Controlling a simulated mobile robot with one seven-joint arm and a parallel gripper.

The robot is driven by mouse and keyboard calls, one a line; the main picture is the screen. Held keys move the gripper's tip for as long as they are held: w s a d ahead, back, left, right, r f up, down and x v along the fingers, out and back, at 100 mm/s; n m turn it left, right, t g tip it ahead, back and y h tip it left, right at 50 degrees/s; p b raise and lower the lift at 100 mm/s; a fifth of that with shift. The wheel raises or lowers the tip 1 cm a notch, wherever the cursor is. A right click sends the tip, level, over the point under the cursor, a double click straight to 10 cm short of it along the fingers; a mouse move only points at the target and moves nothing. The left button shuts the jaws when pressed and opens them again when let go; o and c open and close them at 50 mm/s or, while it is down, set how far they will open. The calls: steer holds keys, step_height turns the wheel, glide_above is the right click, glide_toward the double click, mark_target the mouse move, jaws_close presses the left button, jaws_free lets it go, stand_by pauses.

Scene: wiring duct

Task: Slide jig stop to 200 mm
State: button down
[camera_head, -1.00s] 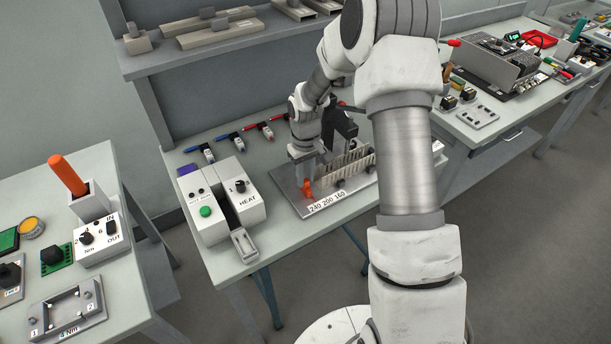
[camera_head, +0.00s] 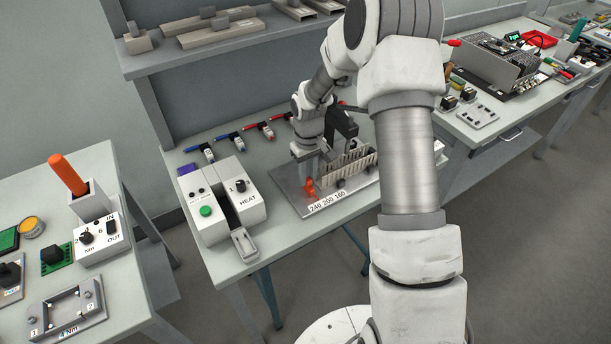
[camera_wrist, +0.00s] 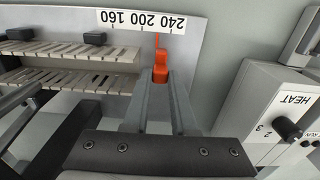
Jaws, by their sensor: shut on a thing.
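The orange jig stop (camera_head: 310,187) stands at the left end of the grey jig plate (camera_head: 293,194), behind the scale label (camera_head: 327,202) marked 240, 200 and 160. In the wrist view the stop (camera_wrist: 160,62) sits between the fingertips of my gripper (camera_wrist: 160,80), which is shut on it. The exact tick under the pointer is hard to read. In the head view my fingers are partly faded or hidden.
The slotted wiring duct (camera_head: 352,165) lies on the jig right of the stop, with small black blocks (camera_wrist: 95,38) near it. The HEAT unit (camera_head: 238,190) stands left of the jig. Pens or tools (camera_head: 265,130) lie behind. My arm hides the jig's right end.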

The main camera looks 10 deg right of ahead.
steer(key=shift+w+d, duration=0.2)
steer(key=shift+d, duration=0.35)
steer(key=shift+w+d, duration=0.2)
steer(key=shift+d, duration=0.35)
steer(key=c, duration=0.7)
jaws_free()
steer(key=shift+a, duration=0.1)
steer(key=shift+r, duration=0.1)
step_height(320, 180, up, 17)
steer(key=shift+r, duration=0.15)
steer(key=shift+s, duration=0.1)
